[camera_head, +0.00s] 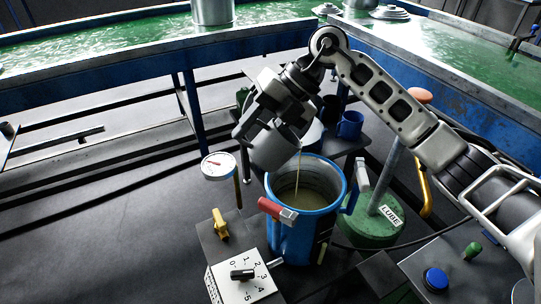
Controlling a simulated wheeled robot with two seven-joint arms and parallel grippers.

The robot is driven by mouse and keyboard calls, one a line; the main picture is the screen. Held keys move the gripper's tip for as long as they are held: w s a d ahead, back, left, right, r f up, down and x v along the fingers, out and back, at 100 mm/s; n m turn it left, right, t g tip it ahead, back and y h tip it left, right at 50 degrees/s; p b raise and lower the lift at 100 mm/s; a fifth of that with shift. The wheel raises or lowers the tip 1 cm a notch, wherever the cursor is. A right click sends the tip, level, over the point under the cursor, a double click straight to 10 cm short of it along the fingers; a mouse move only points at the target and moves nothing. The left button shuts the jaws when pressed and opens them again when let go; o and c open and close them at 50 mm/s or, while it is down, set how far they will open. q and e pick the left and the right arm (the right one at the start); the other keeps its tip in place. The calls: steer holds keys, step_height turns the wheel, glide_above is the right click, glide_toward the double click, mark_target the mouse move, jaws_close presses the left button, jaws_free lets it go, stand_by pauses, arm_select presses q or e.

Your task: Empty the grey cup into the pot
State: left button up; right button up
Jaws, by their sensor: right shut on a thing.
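The blue pot (288,240) stands upright at the middle of the view, open at the top, with pale liquid inside. My right gripper (268,112) is above the pot's back left rim and is shut on the grey cup (271,150). The cup is tilted with its mouth toward the pot. A thin pale stream falls from its lip into the pot. The gripper's fingers are partly hidden against the cup, and the cup's inside is not visible. My left gripper is not in view.
A round gauge (218,165) stands left of the pot. A green LUBE container (376,228) is right of it, and a blue mug (350,125) is behind. A dial panel (243,287) and a blue button (435,279) are in front. Open floor lies left.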

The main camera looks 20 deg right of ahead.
steer(key=shift+r, duration=0.1)
stand_by(0.6)
steer(key=shift+d+r+y, duration=0.15)
steer(key=shift+r+y, duration=0.05)
steer(key=shift+y, duration=0.2)
steer(key=shift+d+r+b, duration=0.1)
steer(key=shift+r+b, duration=0.05)
steer(key=shift+b, duration=0.2)
stand_by(1.0)
steer(key=shift+d+r+y, duration=0.1)
steer(key=shift+r+y, duration=0.05)
steer(key=shift+y, duration=0.25)
steer(key=shift+d+r, duration=0.1)
stand_by(1.0)
steer(key=shift+d+r+y, duration=0.1)
steer(key=shift+r+y, duration=0.05)
steer(key=shift+y, duration=0.25)
steer(key=shift+d+b, duration=0.1)
steer(key=shift+b, duration=0.35)
stand_by(0.7)
steer(key=shift+d+r+y, duration=0.1)
steer(key=shift+r+y, duration=0.15)
steer(key=shift+y, duration=0.15)
steer(key=shift+d+r+y+b, duration=0.1)
steer(key=shift+d+y+b, duration=0.05)
steer(key=shift+y+b, duration=0.15)
stand_by(1.0)
